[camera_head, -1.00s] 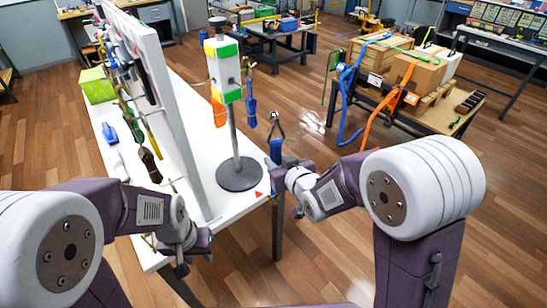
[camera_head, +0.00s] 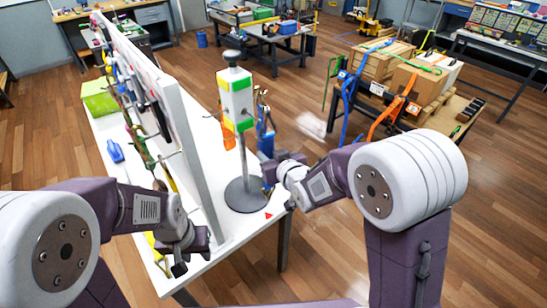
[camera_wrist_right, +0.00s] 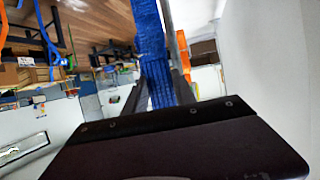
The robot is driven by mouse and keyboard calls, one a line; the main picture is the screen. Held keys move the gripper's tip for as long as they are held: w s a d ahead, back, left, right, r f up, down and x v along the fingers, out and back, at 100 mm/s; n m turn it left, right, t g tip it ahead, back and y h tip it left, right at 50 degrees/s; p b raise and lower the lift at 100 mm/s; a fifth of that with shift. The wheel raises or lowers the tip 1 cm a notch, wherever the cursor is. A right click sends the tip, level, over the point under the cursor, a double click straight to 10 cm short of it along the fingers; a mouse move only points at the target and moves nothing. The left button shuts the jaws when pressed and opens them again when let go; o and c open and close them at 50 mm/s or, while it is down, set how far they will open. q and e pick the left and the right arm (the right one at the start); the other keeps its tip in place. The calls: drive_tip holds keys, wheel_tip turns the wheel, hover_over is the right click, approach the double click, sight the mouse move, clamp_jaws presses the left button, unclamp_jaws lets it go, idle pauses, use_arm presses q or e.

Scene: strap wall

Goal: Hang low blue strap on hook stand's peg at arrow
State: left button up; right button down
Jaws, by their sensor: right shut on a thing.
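The hook stand (camera_head: 239,92) has a white head with green and yellow patches on a grey post and round base (camera_head: 245,196). A red arrow mark (camera_head: 268,215) lies on the table beside the base. An orange strap (camera_head: 228,138) hangs from the head. My right gripper (camera_head: 268,160) is shut on a blue strap, seen between its fingers in the right wrist view (camera_wrist_right: 152,50), just right of the post. Blue webbing (camera_head: 264,130) shows above it; it overlaps the stand's hanging blue strap, so I cannot separate them. My left gripper (camera_head: 190,255) is over the table's near edge, apart from the stand; its jaw opening is unclear.
A white strap wall (camera_head: 165,90) with hanging straps stands left of the hook stand on the white table (camera_head: 222,232). A green box (camera_head: 98,98) and a blue object (camera_head: 115,151) lie behind. A bench with cartons (camera_head: 415,80) stands right; floor between is clear.

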drive_tip(key=shift+w+a+r, duration=0.1)
drive_tip(key=shift+w+a, duration=0.35)
drive_tip(key=shift+w, duration=0.15)
drive_tip(key=shift+w+a+p, duration=0.4)
drive_tip(key=shift+w+a, duration=0.25)
drive_tip(key=shift+w, duration=0.2)
drive_tip(key=shift+w+a+f+b, duration=0.35)
drive_tip(key=shift+w+a+f, duration=0.15)
drive_tip(key=shift+w, duration=0.15)
drive_tip(key=shift+w+a+f+b, duration=0.35)
drive_tip(key=shift+w+f, duration=0.1)
drive_tip(key=shift+w, duration=0.15)
drive_tip(key=c, duration=0.9)
unclamp_jaws()
drive_tip(key=shift+c, duration=0.2)
drive_tip(key=shift+s, duration=0.1)
